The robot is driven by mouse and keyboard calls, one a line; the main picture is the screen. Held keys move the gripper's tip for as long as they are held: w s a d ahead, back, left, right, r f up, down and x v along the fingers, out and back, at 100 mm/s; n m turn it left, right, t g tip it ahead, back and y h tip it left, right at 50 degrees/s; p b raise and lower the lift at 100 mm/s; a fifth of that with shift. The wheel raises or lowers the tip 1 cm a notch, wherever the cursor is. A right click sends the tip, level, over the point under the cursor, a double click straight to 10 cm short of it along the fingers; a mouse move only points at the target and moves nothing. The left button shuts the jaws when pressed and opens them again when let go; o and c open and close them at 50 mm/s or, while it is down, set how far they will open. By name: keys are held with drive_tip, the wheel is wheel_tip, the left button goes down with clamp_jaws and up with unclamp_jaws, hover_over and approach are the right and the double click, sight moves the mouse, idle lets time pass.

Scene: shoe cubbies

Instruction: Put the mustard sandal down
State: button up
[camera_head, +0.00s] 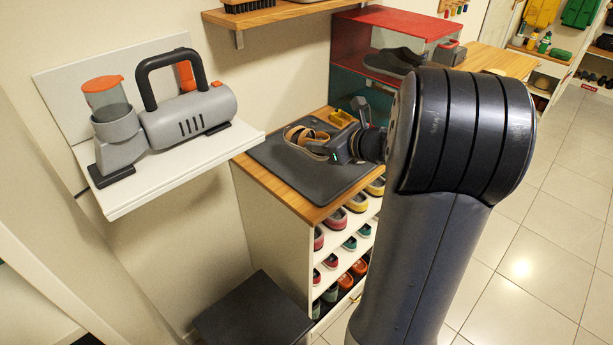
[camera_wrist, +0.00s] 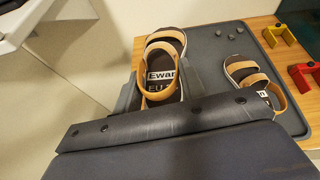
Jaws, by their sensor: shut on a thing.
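The mustard sandal (camera_wrist: 165,75) has tan-mustard straps and a dark insole with a white printed label. My gripper (camera_wrist: 163,86) is shut on it, with grey fingers on either side, and its toe points away from the wrist. A matching sandal (camera_wrist: 254,80) lies on the grey mat (camera_wrist: 207,42) to the right. In the head view my gripper (camera_head: 328,150) is low over the mat (camera_head: 285,163) on the cubby top, with tan straps (camera_head: 302,136) at its tip. I cannot tell whether the held sandal touches the mat.
Yellow (camera_wrist: 279,34) and red (camera_wrist: 304,75) brackets stand right of the mat, and small grey pieces lie on it. A red-topped case (camera_head: 400,22) stands behind the cubby (camera_head: 270,215). A wall shelf (camera_head: 180,170) with a grey appliance (camera_head: 185,112) is at left.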

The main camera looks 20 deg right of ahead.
drive_tip(key=shift+f+b, duration=0.8)
drive_tip(key=shift+f, duration=4)
drive_tip(key=shift+f, duration=0.25)
drive_tip(key=o, duration=1)
drive_tip(key=shift+r, duration=0.1)
